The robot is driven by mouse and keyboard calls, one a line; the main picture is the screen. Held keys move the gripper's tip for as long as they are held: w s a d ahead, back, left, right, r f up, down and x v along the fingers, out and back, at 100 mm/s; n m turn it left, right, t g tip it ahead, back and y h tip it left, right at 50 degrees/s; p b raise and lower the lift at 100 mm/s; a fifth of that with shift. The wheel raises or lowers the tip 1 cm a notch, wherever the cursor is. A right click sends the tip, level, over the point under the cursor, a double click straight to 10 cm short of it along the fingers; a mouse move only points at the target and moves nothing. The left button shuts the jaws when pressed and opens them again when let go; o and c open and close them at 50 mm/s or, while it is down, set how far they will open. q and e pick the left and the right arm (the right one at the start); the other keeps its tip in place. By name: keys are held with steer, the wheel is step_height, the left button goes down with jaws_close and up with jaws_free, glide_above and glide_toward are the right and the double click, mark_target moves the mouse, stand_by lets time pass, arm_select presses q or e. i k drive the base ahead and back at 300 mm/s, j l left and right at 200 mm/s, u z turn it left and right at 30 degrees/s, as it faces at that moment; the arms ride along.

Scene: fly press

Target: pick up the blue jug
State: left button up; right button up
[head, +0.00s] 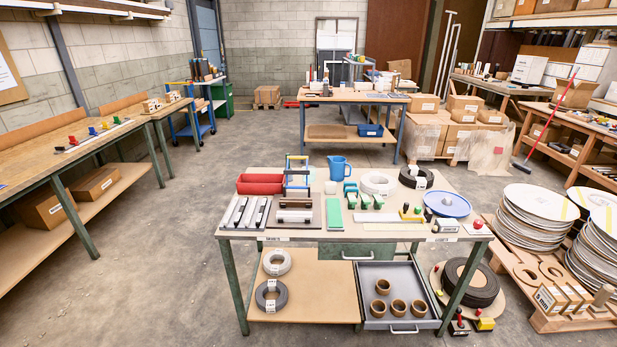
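The blue jug (339,167) stands upright near the back edge of the table (230,223) in front of me. Its spout and handle show at its sides. It stands right of a blue and yellow frame-like item and behind a white coil. Neither of my grippers is in view.
Stacked white discs (530,217) flank the table on the right. Open floor (190,250) lies to the left.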

mark_target(337, 165)
steer(key=i+j+u, duration=0.2)
steer(key=i, duration=0.5)
steer(key=i+u, duration=0.25)
steer(key=i, duration=0.45)
